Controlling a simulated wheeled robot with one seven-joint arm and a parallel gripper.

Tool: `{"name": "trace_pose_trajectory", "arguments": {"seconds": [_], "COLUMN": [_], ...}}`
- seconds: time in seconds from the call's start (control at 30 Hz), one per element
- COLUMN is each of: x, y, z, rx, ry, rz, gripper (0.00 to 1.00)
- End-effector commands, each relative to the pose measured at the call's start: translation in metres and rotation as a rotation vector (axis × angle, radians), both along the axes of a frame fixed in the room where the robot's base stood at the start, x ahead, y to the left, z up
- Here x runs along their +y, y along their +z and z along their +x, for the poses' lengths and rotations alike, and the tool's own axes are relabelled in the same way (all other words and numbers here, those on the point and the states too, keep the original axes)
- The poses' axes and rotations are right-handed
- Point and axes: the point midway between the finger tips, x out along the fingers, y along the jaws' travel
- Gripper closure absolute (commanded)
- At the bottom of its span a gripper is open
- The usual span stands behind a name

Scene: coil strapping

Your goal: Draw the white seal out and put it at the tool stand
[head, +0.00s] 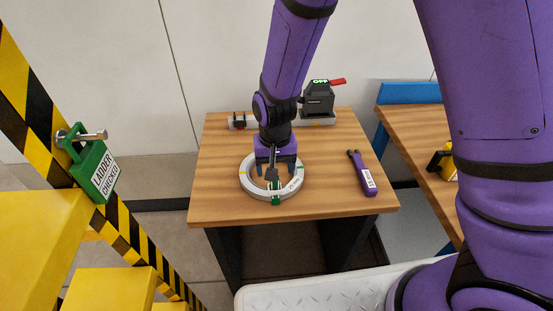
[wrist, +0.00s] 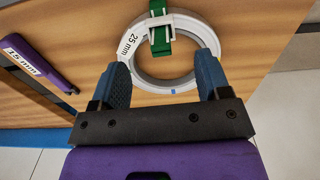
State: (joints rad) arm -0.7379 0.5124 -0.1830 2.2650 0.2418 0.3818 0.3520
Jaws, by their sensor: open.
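A grey-white ring coil (head: 246,187) marked 25 mm lies flat on the wooden table; it also shows in the wrist view (wrist: 209,38). A green strap (wrist: 160,8) wraps its band at one place, on the near side in the head view. A white seal (wrist: 151,22) sits across the strap in the wrist view. My gripper (head: 274,168) is over the coil, fingers apart. In the wrist view my gripper (wrist: 163,72) has its blue fingers spread over the side of the ring opposite the seal, with nothing between them. I cannot tell which thing is the tool stand.
A purple tool (head: 363,175) lies right of the coil. A dark device (head: 319,101) with a green OFF display and red lever stands behind, by a low grey rail (head: 243,122). A green padlock (head: 92,170) hangs on striped posts left. Bare table lies left of the coil.

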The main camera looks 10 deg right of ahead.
Motion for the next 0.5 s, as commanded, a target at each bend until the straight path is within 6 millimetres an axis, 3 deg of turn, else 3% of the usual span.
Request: {"name": "trace_pose_trajectory", "arguments": {"seconds": [0.3,0.5], "x": [-0.001,0.0], "y": [-0.054,-0.075], "z": [0.0,0.0], "rx": [0.003,0.002], "ry": [0.001,0.0], "rz": [-0.002,-0.001], "gripper": [0.3,0.3]}}
